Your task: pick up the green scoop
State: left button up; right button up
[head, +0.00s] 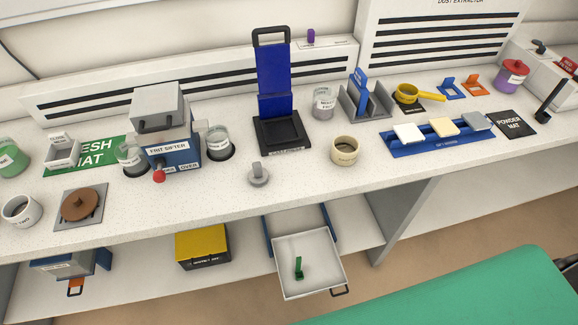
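The green scoop (299,269) lies in an open white drawer (319,285) under the counter, near the middle of the drawer floor. The drawer is pulled out toward me and its handle is at the front right corner. Nothing covers the scoop in the head view. Neither of my grippers shows in this view.
The white counter (300,185) runs above the drawer and carries a frit sifter (175,150), jars and a blue stand (275,80). A yellow box (203,246) sits on the lower shelf left of the drawer. A green surface (450,295) fills the lower right.

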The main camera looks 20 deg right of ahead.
aim_at(299, 275)
jog(key=k+z, duration=0.35)
jog(key=z, duration=0.2)
jog(key=u, duration=1.7)
